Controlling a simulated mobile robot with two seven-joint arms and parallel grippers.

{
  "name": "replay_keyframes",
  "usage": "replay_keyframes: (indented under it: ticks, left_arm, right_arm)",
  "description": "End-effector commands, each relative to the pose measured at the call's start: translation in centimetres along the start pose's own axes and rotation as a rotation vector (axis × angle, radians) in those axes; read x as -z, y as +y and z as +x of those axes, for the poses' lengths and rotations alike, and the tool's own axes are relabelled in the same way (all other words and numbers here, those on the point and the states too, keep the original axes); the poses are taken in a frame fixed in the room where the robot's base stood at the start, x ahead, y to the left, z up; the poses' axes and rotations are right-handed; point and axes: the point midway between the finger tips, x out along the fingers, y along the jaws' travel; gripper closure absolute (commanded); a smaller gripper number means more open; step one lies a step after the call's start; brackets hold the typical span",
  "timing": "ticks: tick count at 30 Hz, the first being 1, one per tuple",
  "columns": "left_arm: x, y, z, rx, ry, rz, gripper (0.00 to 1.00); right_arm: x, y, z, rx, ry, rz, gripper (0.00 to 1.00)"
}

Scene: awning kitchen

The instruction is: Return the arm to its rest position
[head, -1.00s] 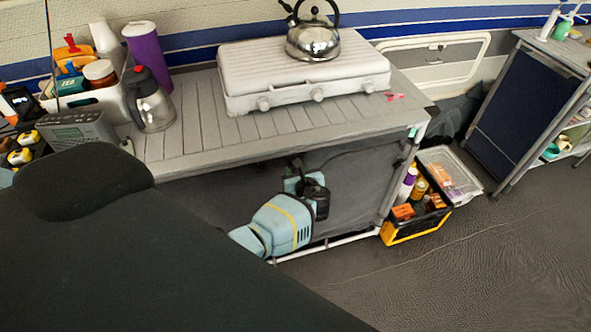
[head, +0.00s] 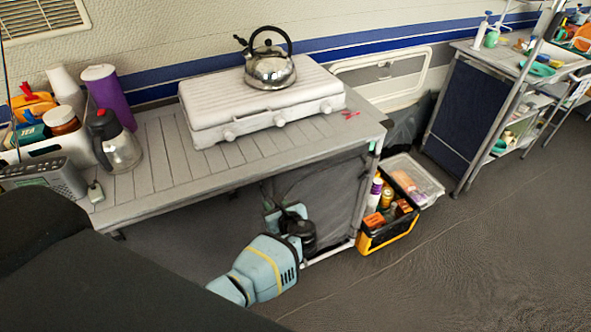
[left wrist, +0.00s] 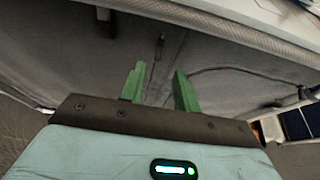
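My left arm (head: 262,268) comes in from the lower left in the head view, pale blue with a yellow band. Its gripper (head: 287,217) is in front of the dark fabric panel under the slatted table, below the tabletop. In the left wrist view the two green fingers of the gripper (left wrist: 157,86) stand apart with nothing between them. They point toward the grey fabric under the table edge; whether they touch it cannot be told. My right arm and gripper are not in view.
The table (head: 150,155) carries a stove (head: 250,105) with a kettle (head: 270,70), and a jug (head: 115,145). A black-and-yellow crate (head: 385,236) stands by its right legs. A large dark padded shape (head: 90,270) fills the lower left. Floor at the right (head: 470,270) is clear.

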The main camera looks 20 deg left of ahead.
Motion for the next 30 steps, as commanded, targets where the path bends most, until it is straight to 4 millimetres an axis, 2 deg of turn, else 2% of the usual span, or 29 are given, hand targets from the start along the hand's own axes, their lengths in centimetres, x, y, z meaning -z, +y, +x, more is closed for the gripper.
replay_keyframes:
  ticks: [4, 6, 8, 11, 15, 18, 21, 25, 30]
  left_arm:
    - [0.1, 0.0, 0.0, 0.001, 0.002, -0.003, 0.68]
    - [0.8, 0.3, -0.1, 0.006, 0.020, -0.025, 0.68]
    - [2.3, 0.9, -0.5, 0.017, 0.055, -0.069, 0.68]
    - [6.2, 2.6, -1.6, 0.043, 0.160, -0.211, 0.68]
    - [12.6, 6.0, -4.8, 0.057, 0.365, -0.518, 0.68]
    - [16.1, 8.4, -7.6, 0.042, 0.509, -0.758, 0.68]
    - [18.7, 11.0, -10.6, 0.001, 0.641, -1.001, 0.68]
    - [20.6, 14.2, -14.8, -0.080, 0.799, -1.321, 0.68]
    - [20.7, 18.1, -20.2, -0.229, 0.973, -1.740, 0.68]
  right_arm:
    - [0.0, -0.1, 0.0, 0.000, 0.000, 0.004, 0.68]
    - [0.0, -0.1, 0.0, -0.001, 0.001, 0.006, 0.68]
    - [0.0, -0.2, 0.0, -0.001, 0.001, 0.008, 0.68]
    - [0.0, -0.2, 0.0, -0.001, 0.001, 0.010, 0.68]
    - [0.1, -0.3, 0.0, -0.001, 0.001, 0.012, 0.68]
    - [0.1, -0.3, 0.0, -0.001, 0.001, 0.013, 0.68]
    - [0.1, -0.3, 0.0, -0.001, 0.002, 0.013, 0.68]
    - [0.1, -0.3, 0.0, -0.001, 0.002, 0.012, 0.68]
    - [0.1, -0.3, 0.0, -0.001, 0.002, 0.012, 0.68]
